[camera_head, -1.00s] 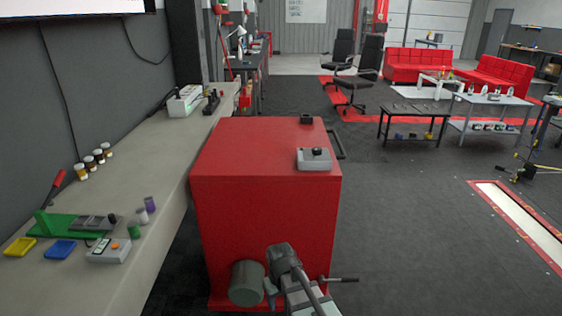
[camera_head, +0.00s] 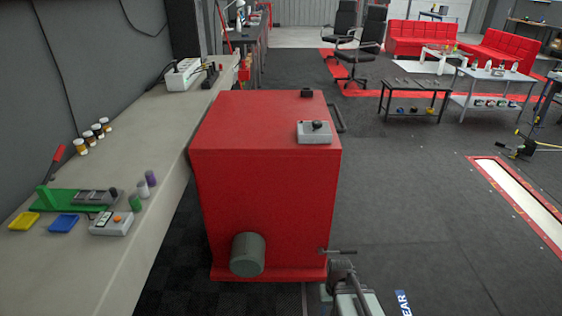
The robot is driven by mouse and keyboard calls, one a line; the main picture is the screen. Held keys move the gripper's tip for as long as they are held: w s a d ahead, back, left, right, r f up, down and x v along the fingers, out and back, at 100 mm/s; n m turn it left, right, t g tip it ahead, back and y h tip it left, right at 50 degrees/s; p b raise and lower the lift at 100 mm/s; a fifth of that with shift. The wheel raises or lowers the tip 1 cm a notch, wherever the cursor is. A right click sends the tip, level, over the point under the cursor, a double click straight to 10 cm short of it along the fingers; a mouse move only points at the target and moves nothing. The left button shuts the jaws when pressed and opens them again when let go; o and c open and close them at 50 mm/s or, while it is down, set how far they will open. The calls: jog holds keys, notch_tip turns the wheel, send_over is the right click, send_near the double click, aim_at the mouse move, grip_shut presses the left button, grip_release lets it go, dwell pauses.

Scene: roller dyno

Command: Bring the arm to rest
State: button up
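My arm (camera_head: 352,296) shows at the bottom of the head view, right of centre, in front of the lower right corner of a red cabinet (camera_head: 260,205). Only part of the arm is in the picture. The fingertips cannot be made out, so I cannot tell whether the gripper is open or shut. A thin dark handle (camera_head: 338,252) sticks out at the cabinet's lower right, just above the arm; I cannot tell whether they touch. A grey cylinder (camera_head: 248,254) is on the cabinet's front.
A grey box with a black knob (camera_head: 314,133) sits on the cabinet. The bench (camera_head: 120,190) at left holds a green fixture (camera_head: 75,200), yellow tray (camera_head: 24,221), blue tray (camera_head: 63,224) and button box (camera_head: 111,223). Floor at right (camera_head: 420,210) is clear up to a red-edged strip (camera_head: 520,205).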

jog(key=s+f+g, duration=0.3)
jog(key=s+f, duration=0.5)
jog(key=s, duration=0.5)
jog(key=s+f+g, duration=0.2)
jog(key=s+f, duration=0.6)
jog(key=s, duration=0.5)
jog(key=shift+g, duration=0.4)
